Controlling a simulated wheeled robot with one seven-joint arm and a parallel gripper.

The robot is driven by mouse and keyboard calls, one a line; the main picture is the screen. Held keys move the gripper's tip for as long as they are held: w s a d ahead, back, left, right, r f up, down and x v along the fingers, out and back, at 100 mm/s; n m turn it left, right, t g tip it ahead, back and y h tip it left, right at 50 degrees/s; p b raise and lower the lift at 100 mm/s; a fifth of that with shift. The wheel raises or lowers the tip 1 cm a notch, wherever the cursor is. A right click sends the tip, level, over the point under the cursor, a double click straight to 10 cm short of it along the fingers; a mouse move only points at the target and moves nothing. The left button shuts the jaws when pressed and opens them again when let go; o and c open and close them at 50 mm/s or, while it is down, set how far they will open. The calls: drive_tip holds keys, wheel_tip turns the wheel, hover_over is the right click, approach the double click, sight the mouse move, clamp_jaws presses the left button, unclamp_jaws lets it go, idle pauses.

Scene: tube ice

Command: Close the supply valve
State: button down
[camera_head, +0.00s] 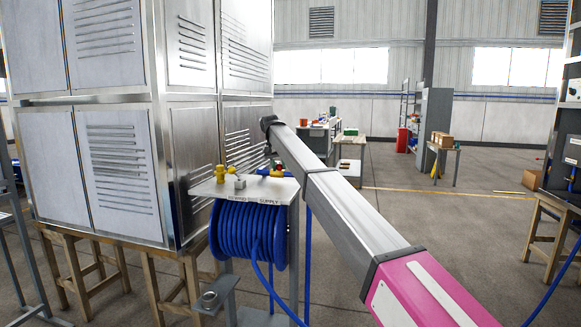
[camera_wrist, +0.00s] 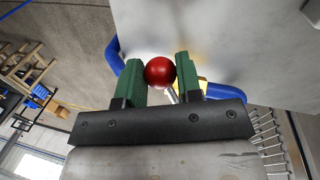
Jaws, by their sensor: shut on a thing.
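The supply valve has a red ball knob (camera_wrist: 160,72) on a metal lever, with a brass-coloured body partly hidden behind my right finger in the wrist view. My gripper (camera_wrist: 159,60) has its two green fingers on either side of the red knob and is shut on it. In the head view, the valve (camera_head: 277,173) is a small red, blue and yellow cluster at the right of a grey panel (camera_head: 215,190) marked "SUPPLY". My arm reaches over to it from the right, and the fingers are too small to make out there.
A blue hose reel (camera_head: 245,235) hangs below the panel. Yellow fittings (camera_head: 221,172) stand on its left part. A large metal cabinet (camera_head: 105,130) on wooden legs is close behind and left. Open floor lies to the right, with a wooden bench (camera_head: 548,215) at the far right.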

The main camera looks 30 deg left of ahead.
drive_tip(key=shift+s+a+m+g, duration=0.15)
drive_tip(key=shift+s+a+m, duration=0.1)
drive_tip(key=shift+a+m, duration=0.45)
drive_tip(key=shift+s+a+m+g, duration=0.2)
drive_tip(key=shift+s+a+m, duration=0.15)
drive_tip(key=shift+m, duration=0.55)
drive_tip(key=shift+s+a+m+g, duration=0.2)
drive_tip(key=shift+a+m, duration=0.4)
drive_tip(key=shift+m, duration=0.2)
drive_tip(key=c, duration=0.8)
unclamp_jaws()
drive_tip(key=shift+a, duration=0.1)
drive_tip(key=shift+r, duration=0.1)
